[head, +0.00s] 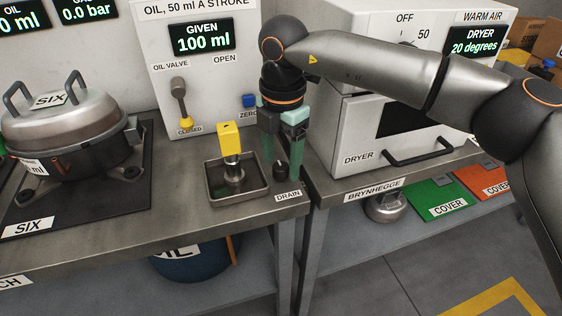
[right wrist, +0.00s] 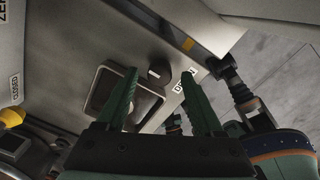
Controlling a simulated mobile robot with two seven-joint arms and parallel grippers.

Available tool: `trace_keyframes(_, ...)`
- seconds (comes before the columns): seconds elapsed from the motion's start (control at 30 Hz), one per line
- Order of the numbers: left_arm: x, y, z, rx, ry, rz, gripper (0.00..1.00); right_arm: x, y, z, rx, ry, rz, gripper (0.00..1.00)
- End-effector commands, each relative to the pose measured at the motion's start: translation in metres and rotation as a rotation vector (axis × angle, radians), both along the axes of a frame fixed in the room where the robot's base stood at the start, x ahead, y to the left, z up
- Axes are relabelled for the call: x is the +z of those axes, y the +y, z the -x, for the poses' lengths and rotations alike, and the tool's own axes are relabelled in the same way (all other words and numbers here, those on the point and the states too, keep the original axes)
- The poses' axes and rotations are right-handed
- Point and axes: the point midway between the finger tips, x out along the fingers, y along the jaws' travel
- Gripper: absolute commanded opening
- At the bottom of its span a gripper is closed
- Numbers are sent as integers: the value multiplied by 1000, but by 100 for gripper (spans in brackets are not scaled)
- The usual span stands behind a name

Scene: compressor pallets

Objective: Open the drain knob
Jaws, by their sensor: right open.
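The drain knob (head: 280,169) is a small dark round knob on the bench top, beside the DRAIN label (head: 288,196). It also shows in the right wrist view (right wrist: 159,72), between the two green fingers in the picture. My right gripper (head: 282,160) is open and points down, its fingers on either side of the knob. Whether they touch it cannot be told. The fingers also show in the right wrist view (right wrist: 160,77). Part of my left arm and gripper seems to show at the lower right of the right wrist view, with its jaws unclear.
A square metal tray (head: 212,198) with a yellow-topped spout (head: 228,138) stands just left of the knob. The dryer (head: 350,140) with its black handle (head: 418,153) stands close on the right. The oil panel (head: 160,60) rises behind. The bench's front edge is near.

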Motion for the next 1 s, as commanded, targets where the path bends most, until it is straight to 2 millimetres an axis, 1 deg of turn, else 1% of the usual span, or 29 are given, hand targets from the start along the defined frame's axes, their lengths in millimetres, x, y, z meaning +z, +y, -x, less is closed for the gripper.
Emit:
trace_keyframes(0.03, 0, 0, 0, 0, -1, -1, 0, -4, 0, 0, 0, 1, -1, 69)
trace_keyframes(0.13, 0, 0, -1, 0, -2, -1, 0, -8, 0, 0, 0, 0, 0, 69)
trace_keyframes(0.37, 1, 0, -1, 0, -4, 0, 0, -8, 0, 0, 0, 0, 0, 69)
trace_keyframes(0.4, 1, 0, -1, 0, -4, 0, 0, -8, 0, 0, 0, 0, 0, 67)
trace_keyframes(1.0, 2, -2, -2, -2, -8, 3, 0, -7, 0, 0, 0, 0, 0, 0)
